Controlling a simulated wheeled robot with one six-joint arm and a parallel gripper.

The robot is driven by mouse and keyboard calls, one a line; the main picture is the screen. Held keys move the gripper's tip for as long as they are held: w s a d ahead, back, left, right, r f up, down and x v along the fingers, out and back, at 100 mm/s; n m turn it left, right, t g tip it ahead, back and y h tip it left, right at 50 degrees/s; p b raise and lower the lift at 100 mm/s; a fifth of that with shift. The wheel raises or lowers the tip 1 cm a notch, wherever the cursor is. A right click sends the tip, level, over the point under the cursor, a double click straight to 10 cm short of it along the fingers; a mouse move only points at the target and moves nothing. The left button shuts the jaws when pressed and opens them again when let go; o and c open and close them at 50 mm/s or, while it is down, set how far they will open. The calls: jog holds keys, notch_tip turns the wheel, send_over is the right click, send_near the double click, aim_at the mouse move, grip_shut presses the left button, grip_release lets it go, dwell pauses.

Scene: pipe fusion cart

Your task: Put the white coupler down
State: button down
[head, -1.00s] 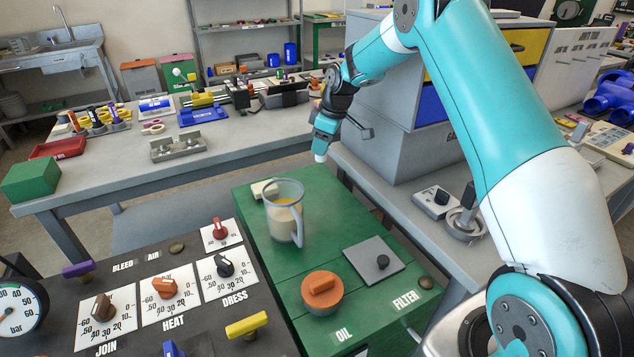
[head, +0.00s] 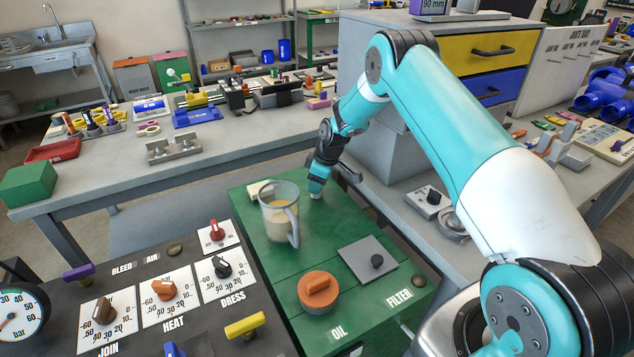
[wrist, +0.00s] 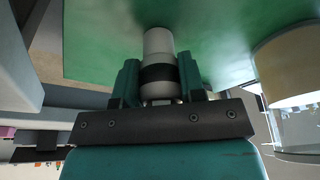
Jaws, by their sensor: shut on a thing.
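The white coupler (wrist: 158,43) has a dark band around its middle. It stands upright between the two fingers of my gripper (wrist: 158,78) in the wrist view, and the gripper is shut on it. In the head view my gripper (head: 320,174) points down at the back of the green oil cabinet top (head: 262,267). Only the pale lower end of the coupler (head: 316,195) shows there. It is at or just above the green top; I cannot tell whether it touches.
A clear jug (head: 280,222) of yellowish liquid stands close, left and in front of the gripper. Green surface is free between jug and plate.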

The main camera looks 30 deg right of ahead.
jog(key=shift+f, duration=0.2)
jog(key=c, duration=0.7)
grip_release()
jog(key=shift+r, duration=0.1)
jog(key=shift+d+r, duration=0.1)
jog(key=shift+r, duration=0.3)
jog(key=b+v, duration=0.2)
jog(key=v, duration=0.9)
jog(key=s+a+r+y, duration=0.1)
jog(key=s+a+r, duration=1.05)
jog(key=a, duration=0.25)
jog(key=s+a+r, duration=0.1)
jog(key=s+a, duration=0.2)
jog(key=s, duration=0.6)
jog(key=s+a+r+m+g, duration=0.1)
jog(key=s+a+r, duration=0.1)
jog(key=s, duration=0.7)
jog(key=s+a+r+m+g+y, duration=0.1)
jog(key=s+a, duration=0.3)
jog(key=s, duration=0.5)
jog(key=shift+r, duration=0.45)
